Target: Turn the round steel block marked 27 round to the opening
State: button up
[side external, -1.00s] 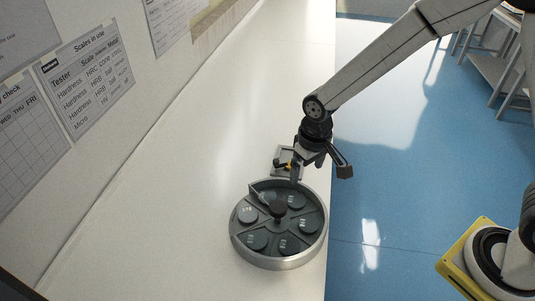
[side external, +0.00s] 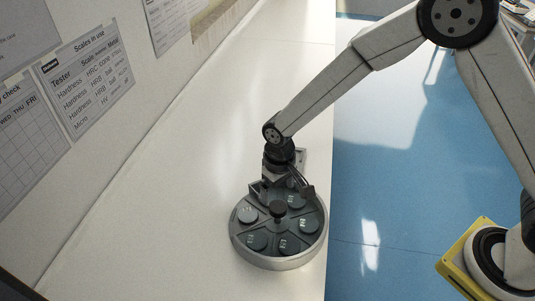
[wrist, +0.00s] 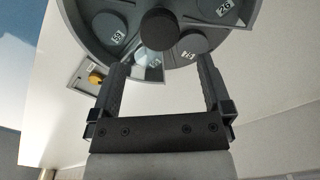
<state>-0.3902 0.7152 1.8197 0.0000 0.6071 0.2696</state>
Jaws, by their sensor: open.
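A round grey tray (side external: 320,245) on the bench holds dark round steel blocks in wedge compartments around a black central knob (side external: 278,209). The knob also shows in the wrist view (wrist: 158,29). In the wrist view, a block at the upper right (wrist: 222,6) looks marked 26 or similar. My gripper (side external: 284,190) is open and empty over the far side of the tray. In the wrist view its fingers (wrist: 162,68) stand apart, short of the knob.
Other blocks lie at the tray's left (side external: 247,214) and front (side external: 256,241). A small plate with a yellow knob (wrist: 95,77) is beside the tray. The white bench (side external: 180,235) is clear to the left; its edge drops to blue floor at the right.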

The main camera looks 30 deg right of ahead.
aim_at(277, 206)
jog(key=shift+f, duration=2.95)
grip_shut()
